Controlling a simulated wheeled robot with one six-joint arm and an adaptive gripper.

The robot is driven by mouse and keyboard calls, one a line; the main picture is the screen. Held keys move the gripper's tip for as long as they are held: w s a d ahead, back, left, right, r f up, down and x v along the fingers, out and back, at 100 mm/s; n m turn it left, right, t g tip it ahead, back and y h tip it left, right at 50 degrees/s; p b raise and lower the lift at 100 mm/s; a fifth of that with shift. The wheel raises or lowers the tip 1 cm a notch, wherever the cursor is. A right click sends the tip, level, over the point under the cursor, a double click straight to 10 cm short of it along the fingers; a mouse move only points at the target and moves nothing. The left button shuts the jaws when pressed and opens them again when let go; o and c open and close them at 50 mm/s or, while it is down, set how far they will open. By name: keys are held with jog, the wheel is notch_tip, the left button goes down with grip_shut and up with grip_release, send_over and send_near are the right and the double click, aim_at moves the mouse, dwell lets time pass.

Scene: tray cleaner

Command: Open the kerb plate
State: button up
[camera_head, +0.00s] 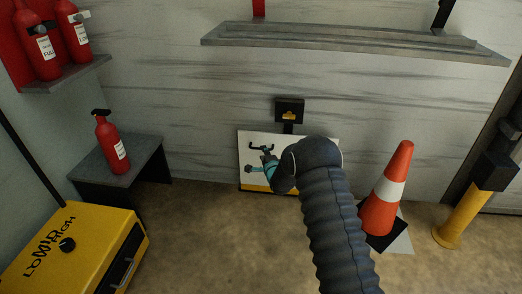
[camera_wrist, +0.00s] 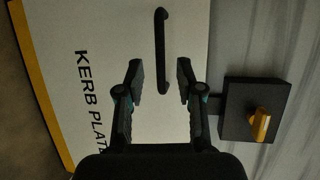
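The kerb plate (camera_head: 248,150) is a white panel with a yellow lower band, standing against the wall in the head view. In the wrist view the kerb plate (camera_wrist: 95,80) shows its name in black letters and a black bar handle (camera_wrist: 161,52). My gripper (camera_wrist: 159,68) is open, with a finger on either side of the handle's line. The handle's near end lies between the fingertips in the picture; I cannot tell whether they touch it. In the head view my gripper (camera_head: 262,160) is at the plate, and my arm hides the plate's right part.
A black box with a yellow knob (camera_wrist: 260,125) is beside the plate; it shows above the plate in the head view (camera_head: 289,110). An orange cone (camera_head: 388,190) stands to the right. A yellow case (camera_head: 75,250) and a small table (camera_head: 118,165) with an extinguisher are left.

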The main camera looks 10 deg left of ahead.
jog(key=shift+x, duration=2.6)
jog(key=shift+c, duration=0.3)
grip_shut()
